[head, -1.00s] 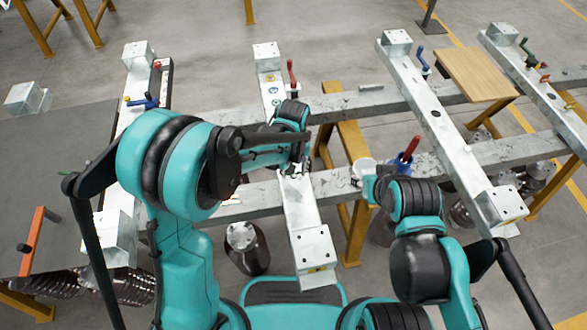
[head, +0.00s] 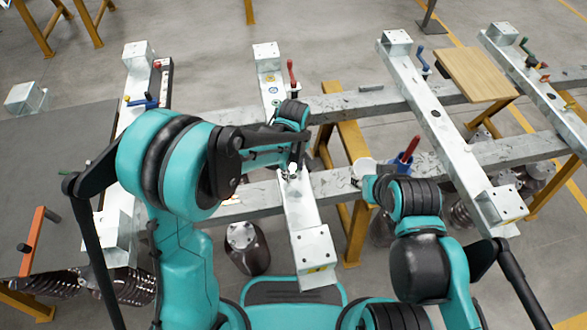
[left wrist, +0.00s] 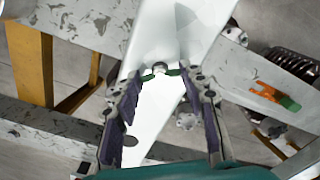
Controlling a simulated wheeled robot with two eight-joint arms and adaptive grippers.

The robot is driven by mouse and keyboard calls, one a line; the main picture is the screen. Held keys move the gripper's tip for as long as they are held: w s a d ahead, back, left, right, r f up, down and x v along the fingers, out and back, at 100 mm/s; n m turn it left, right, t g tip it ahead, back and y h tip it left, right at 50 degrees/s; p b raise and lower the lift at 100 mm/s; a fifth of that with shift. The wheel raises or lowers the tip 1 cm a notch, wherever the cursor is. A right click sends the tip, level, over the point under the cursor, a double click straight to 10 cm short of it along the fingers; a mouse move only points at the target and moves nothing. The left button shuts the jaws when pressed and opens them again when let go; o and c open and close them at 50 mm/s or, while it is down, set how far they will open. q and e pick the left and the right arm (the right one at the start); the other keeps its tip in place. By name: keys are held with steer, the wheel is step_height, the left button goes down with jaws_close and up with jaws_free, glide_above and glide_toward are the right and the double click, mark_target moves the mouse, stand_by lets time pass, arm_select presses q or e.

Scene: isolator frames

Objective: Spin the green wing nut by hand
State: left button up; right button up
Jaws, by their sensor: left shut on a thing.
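The green wing nut (left wrist: 172,72) sits around a round metal stud on a pale metal beam (left wrist: 152,122) in the left wrist view. My left gripper (left wrist: 162,80) is over the beam, its two purple-padded fingers on either side of the nut. The fingertips are closed on the nut's wings, which are partly hidden. In the head view the beam (head: 311,238) runs under my left wrist, and the nut cannot be made out there. My right arm is at the right of that beam; its fingers are hidden behind its own wrist.
A red-handled lever (head: 291,72) stands on the same beam, farther back. Parallel metal beams (head: 430,115) lie to the right. An orange and green part (left wrist: 277,97) shows in the left wrist view.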

stand_by(0.5)
arm_select(q)
steer(key=o, duration=1.2)
steer(key=shift+c, duration=0.2)
step_height(320, 180, up, 12)
steer(key=s+a+r+m+t, duration=0.2)
steer(key=s+a, duration=0.4)
steer(key=a, duration=0.3)
steer(key=s+a+r+m+t, duration=0.2)
steer(key=s+a+m+t, duration=0.3)
steer(key=s+a+m, duration=0.2)
steer(key=shift+a, duration=1)
